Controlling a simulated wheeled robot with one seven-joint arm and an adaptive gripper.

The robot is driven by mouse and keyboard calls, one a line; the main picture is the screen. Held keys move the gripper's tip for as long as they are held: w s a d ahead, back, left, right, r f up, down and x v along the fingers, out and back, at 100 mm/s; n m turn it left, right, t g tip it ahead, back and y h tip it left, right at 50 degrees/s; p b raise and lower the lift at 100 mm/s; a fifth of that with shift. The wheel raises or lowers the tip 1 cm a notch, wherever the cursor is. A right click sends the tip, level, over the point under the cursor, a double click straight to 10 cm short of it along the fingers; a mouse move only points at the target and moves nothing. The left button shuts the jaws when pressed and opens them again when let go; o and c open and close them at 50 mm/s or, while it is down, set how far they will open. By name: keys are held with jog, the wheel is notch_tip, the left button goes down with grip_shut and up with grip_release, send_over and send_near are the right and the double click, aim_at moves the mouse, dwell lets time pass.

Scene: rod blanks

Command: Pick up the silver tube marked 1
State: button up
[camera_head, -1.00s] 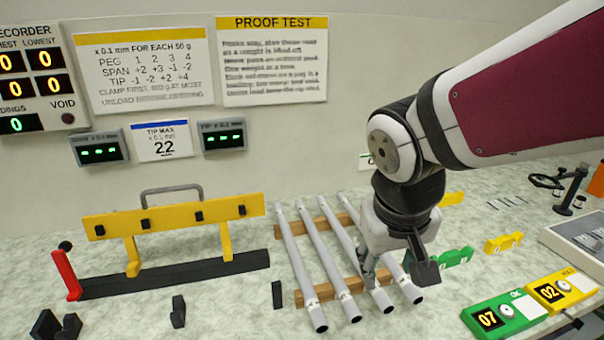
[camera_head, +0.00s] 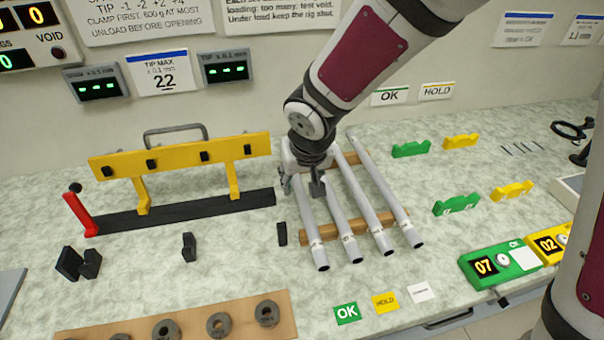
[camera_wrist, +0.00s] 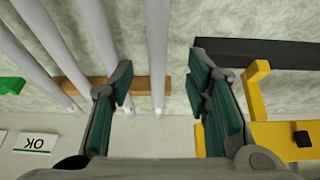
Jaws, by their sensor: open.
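Several silver tubes lie side by side across two wooden rails, with small dark marks near their front ends. The leftmost tube (camera_head: 310,228) in the head view is probably the one marked 1, though its mark is too small to read surely. My gripper (camera_head: 302,190) is over the rear part of this tube and hides some of it. In the wrist view my gripper (camera_wrist: 160,100) is open, with the outermost tube (camera_wrist: 157,50) running through the gap between the fingers, apart from both. I cannot tell its exact height above the tube.
The yellow rig (camera_head: 180,157) with its black base bar (camera_head: 180,213) stands close left of the tubes. A small black block (camera_head: 282,234) sits beside the leftmost tube. A neighbouring tube (camera_head: 335,205) lies close on the right. A board with dark rings (camera_head: 190,325) lies in front.

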aim_at(300, 191)
jog(key=shift+d+b+x, duration=0.2)
jog(key=shift+b+x, duration=0.55)
jog(key=shift+x, duration=2.2)
jog(key=shift+s, duration=0.1)
jog(key=shift+c, duration=0.3)
grip_shut()
